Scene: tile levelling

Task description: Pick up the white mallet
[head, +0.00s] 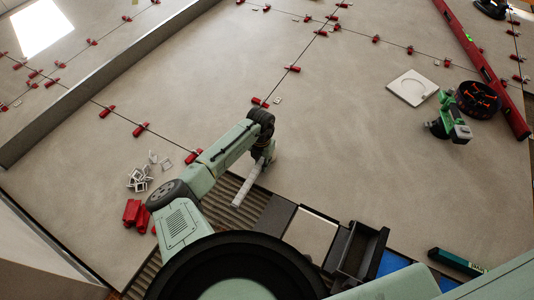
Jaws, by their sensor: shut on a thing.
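My arm reaches out over the floor, and my gripper (266,157) is at its far end, by the edge of the tiled area. It is shut on the white mallet (248,186), which shows as a pale, long shape slanting down and left from the gripper. The mallet lies across the view of the ribbed, bare strip at the tile edge. The fingers and the part of the mallet between them are mostly hidden by the wrist. I cannot tell whether the mallet touches the floor.
Red wedges (140,129) and clips line the tile joints. White clips (139,179) and red wedges (132,212) lie left of my arm. A dark open box (361,254) and a pale tile (310,235) are at the front. A red level (485,65) and green tool (455,120) lie right.

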